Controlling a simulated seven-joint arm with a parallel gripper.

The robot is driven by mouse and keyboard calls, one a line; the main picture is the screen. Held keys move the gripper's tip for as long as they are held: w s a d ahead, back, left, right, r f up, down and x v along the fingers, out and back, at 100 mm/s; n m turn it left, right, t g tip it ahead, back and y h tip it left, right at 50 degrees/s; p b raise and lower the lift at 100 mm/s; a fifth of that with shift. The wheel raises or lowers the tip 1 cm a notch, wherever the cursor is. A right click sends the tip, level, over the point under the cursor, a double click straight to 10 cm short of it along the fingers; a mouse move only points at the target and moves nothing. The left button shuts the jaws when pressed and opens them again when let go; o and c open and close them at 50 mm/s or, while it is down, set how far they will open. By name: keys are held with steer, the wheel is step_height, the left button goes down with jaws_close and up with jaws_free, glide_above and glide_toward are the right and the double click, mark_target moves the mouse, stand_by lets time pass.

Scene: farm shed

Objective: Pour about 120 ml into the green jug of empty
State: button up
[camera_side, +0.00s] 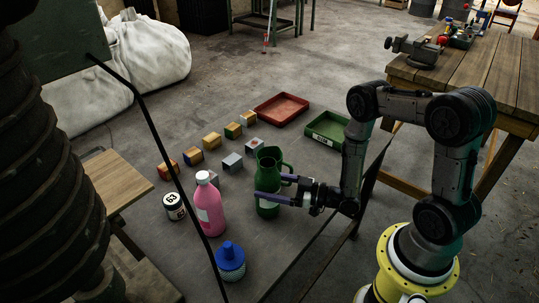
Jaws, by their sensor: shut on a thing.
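The green jug (268,171) stands upright on the dark table, with its open mouth facing up. My gripper (268,197) reaches in from the right, with its purple fingers on the jug, shut on it. One finger passes across the jug's front and its tip shows to the left. A pink bottle (210,212) with a white cap stands left of the jug. A blue-topped container (230,262) stands nearer the front. What is inside the jug cannot be made out.
Several coloured blocks (212,141) lie in rows behind. A red tray (281,109) and a green tray (327,129) lie at the back. A dark thin pole (165,157) crosses the view.

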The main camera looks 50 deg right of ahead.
mark_target(270, 165)
steer(key=shift+w+d+r+m, duration=0.1)
steer(key=shift+r+m, duration=0.05)
steer(key=shift+m, duration=0.15)
